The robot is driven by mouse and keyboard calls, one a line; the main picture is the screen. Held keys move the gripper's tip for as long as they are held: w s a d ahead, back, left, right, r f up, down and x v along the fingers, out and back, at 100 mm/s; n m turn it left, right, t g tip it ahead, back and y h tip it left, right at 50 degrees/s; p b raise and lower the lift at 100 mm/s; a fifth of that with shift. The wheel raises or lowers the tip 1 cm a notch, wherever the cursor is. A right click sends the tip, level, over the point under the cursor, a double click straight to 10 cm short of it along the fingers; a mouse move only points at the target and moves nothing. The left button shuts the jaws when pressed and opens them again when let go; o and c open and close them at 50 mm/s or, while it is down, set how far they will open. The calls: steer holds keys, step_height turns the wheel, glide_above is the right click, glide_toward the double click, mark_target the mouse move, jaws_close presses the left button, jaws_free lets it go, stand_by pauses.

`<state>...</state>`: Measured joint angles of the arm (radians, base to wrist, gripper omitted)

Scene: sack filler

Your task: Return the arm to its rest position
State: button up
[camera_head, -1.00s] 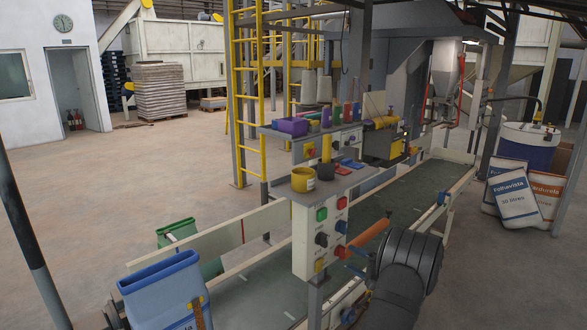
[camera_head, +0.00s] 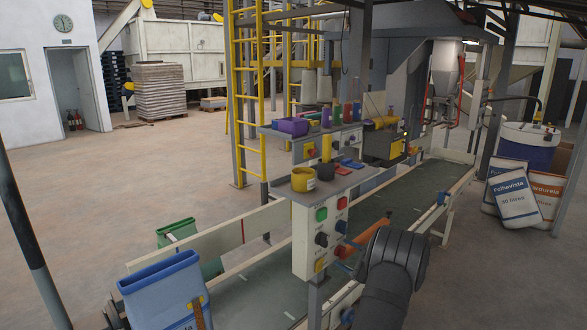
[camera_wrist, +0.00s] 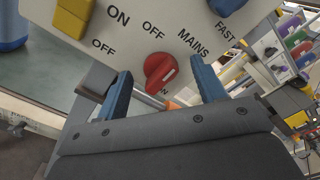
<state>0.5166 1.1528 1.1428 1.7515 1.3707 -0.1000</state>
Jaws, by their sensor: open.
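My gripper (camera_wrist: 163,88) is open in the wrist view, its two blue fingers apart and nothing held between them. A red rotary knob (camera_wrist: 160,70) on the pale control panel (camera_wrist: 135,50) shows between and beyond the fingers. I cannot tell whether a finger touches it. In the head view my dark arm (camera_head: 394,265) rises from the bottom right, and its end is at the lower right of the control panel (camera_head: 301,242). The fingers are small and partly hidden there.
The panel carries several buttons and knobs, with a yellow pot (camera_head: 303,181) on the shelf above. The conveyor (camera_head: 408,200) runs behind it. A blue sack (camera_head: 163,292) and green sack (camera_head: 181,240) stand at left. Filled sacks (camera_head: 516,197) lean at right. Open floor lies at left.

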steer(key=m, duration=0.4)
steer(key=shift+m, duration=0.4)
steer(key=m, duration=0.4)
steer(key=shift+w+d+r+m, duration=0.1)
steer(key=shift+m, duration=0.3)
